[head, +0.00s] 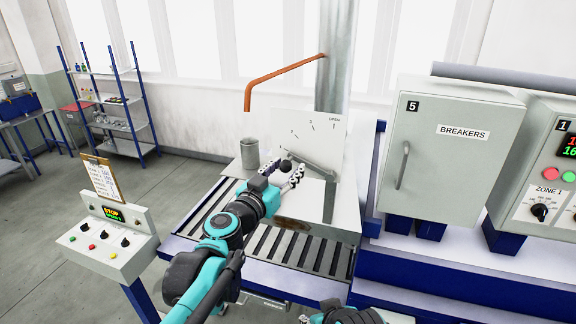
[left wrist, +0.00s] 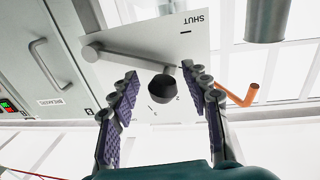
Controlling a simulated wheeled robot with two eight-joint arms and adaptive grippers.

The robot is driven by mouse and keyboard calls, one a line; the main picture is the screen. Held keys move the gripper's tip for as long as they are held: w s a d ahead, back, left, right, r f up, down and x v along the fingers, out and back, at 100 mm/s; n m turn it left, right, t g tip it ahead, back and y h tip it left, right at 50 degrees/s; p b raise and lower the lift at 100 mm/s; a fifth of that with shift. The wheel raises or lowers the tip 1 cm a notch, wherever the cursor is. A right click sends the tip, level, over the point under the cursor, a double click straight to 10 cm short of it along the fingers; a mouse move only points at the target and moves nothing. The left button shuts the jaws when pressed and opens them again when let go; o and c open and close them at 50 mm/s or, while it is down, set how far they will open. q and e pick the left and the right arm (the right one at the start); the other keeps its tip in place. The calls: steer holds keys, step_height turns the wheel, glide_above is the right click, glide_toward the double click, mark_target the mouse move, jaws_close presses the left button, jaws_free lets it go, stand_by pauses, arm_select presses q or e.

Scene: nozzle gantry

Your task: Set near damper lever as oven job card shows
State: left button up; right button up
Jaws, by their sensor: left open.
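The damper lever (head: 312,167) is a grey bar on a pale upright plate (head: 322,130) with tick marks and the word OPEN at its top right. Its pivot is at the lower right; the bar slopes up and left to a dark round knob (head: 285,167). In the left wrist view the knob (left wrist: 163,87) shows between the fingers of my open left gripper (left wrist: 165,92), with gaps at both sides. The word SHUT shows upside down on the plate there. A clipboard card (head: 102,178) stands on the control box; its writing is too small to read.
A grey cylinder (head: 249,153) stands left of the plate, and an orange pipe (head: 285,72) runs above. A breaker cabinet (head: 452,150) is close on the right. A slatted conveyor (head: 310,253) lies below my left arm. A control box (head: 112,243) stands left.

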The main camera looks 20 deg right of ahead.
arm_select(q)
steer(key=shift+w+d, duration=0.15)
jaws_close()
steer(key=shift+r, duration=0.1)
